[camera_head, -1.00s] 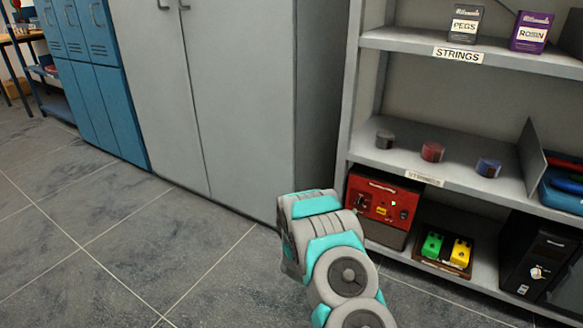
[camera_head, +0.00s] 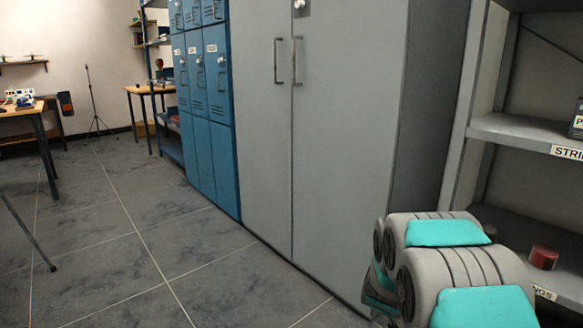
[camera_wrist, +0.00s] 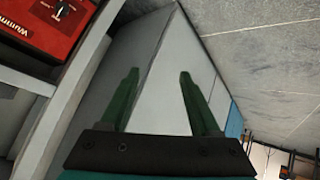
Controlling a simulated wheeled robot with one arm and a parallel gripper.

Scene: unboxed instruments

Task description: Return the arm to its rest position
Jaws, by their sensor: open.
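My arm (camera_head: 450,265), grey with teal panels, is folded at the lower right of the head view, in front of the shelf unit. My gripper is hidden in the head view. In the wrist view my gripper (camera_wrist: 158,85) shows two dark green fingers spread apart, with nothing between them. The grey cabinet (camera_wrist: 180,70) lies beyond the fingers, apart from them as far as I can see.
The tall grey cabinet (camera_head: 345,130) stands left of the shelf unit (camera_head: 505,130), close to my arm. A red round tin (camera_head: 543,257) sits on a shelf. A red device (camera_wrist: 50,25) shows in the wrist view. Blue lockers (camera_head: 205,100) stand further left. The tiled floor (camera_head: 110,245) is largely clear.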

